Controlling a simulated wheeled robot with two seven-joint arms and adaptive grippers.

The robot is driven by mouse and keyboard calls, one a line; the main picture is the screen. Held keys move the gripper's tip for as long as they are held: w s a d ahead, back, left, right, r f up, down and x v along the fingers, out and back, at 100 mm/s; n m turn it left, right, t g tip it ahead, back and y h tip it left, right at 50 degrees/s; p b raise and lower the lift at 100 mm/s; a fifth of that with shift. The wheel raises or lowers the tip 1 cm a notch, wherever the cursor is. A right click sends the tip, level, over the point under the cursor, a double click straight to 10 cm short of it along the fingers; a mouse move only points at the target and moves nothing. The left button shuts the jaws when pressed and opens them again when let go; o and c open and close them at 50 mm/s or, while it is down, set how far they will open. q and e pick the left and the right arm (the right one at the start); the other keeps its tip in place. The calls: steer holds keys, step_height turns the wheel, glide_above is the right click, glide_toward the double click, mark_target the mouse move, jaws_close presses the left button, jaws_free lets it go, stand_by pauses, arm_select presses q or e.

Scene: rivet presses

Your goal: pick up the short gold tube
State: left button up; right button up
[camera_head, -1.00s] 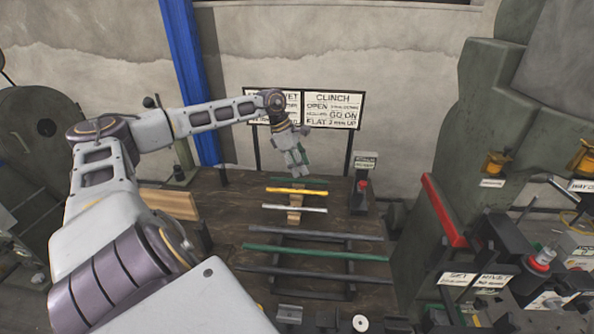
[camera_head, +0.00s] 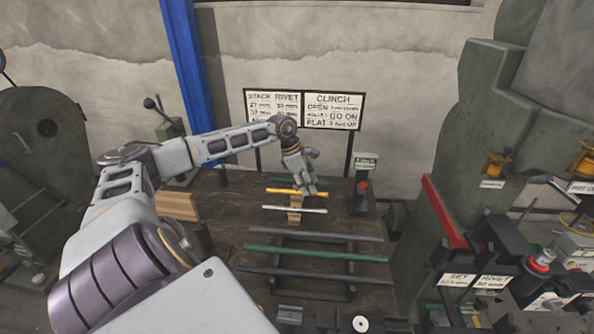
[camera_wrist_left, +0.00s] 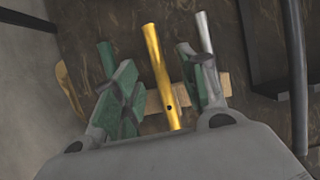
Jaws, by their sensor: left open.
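The short gold tube (camera_head: 290,191) lies across a small wooden block (camera_head: 295,203) on the dark table, between a short green tube (camera_head: 290,180) and a short silver tube (camera_head: 300,210). My left gripper (camera_head: 310,188) is above its right end in the head view. In the left wrist view the gold tube (camera_wrist_left: 157,62) runs between the two open green-padded fingers (camera_wrist_left: 160,92), with a dark hole near its close end. The green tube (camera_wrist_left: 105,58) is behind the left finger, and the silver tube (camera_wrist_left: 204,32) is behind the right finger. My right gripper is not in view.
Longer grey (camera_head: 330,234) and green (camera_head: 315,254) tubes lie on a dark rack nearer me. A small post with a red button (camera_head: 362,186) stands right of the short tubes. Sign boards (camera_head: 333,112) stand behind, and a large green press (camera_head: 470,140) stands at right.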

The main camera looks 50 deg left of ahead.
arm_select(q)
steer(key=shift+f, duration=0.2)
steer(key=shift+w+d+f, duration=0.1)
steer(key=shift+x, duration=2.45)
steer(key=shift+w, duration=0.1)
jaws_close()
